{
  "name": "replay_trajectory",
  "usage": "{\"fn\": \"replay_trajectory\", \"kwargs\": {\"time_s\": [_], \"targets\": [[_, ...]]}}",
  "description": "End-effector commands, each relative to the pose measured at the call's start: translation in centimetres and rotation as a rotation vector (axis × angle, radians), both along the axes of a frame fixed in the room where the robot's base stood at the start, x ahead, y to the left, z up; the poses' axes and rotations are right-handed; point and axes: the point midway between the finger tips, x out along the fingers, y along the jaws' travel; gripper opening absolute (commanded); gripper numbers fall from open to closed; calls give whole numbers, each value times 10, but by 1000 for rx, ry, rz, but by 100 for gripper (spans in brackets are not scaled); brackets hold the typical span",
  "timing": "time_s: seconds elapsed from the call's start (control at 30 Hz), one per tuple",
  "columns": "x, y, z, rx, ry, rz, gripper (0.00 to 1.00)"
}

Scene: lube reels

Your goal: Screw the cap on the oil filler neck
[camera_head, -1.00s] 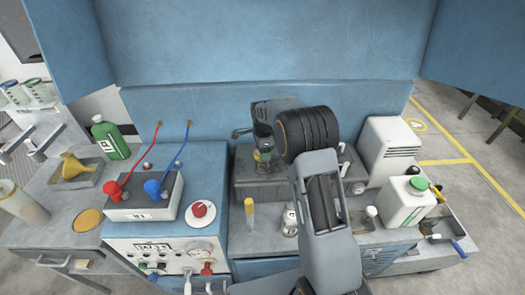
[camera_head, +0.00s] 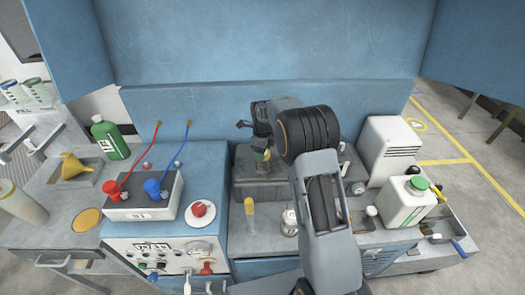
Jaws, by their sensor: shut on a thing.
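My gripper (camera_head: 261,142) points down over the grey block at the back of the bench, in front of the blue back panel. It is shut on the cap, which is mostly hidden by the fingers. A small green and tan piece (camera_head: 261,156) shows just below the fingertips, at the top of the block. This is where the oil filler neck seems to be, but I cannot tell cap from neck here. Whether the cap sits level or touches the neck cannot be told.
The grey block (camera_head: 262,185) stands mid-bench. A yellow-topped vial (camera_head: 249,211) and a small white-labelled jar (camera_head: 289,223) stand before it. A white jug with a green lid (camera_head: 402,203) and a white ribbed box (camera_head: 388,150) are at right. A red-and-blue-terminal box (camera_head: 142,205) is at left.

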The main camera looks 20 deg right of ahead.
Motion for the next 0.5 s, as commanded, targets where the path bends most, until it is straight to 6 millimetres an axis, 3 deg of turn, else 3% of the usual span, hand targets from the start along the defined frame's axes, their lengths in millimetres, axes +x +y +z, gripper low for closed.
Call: {"fn": "replay_trajectory", "kwargs": {"time_s": [0.33,0.5], "targets": [[0,0,0,0,0,-29,42],[0,0,0,0,0,-131,42]]}}
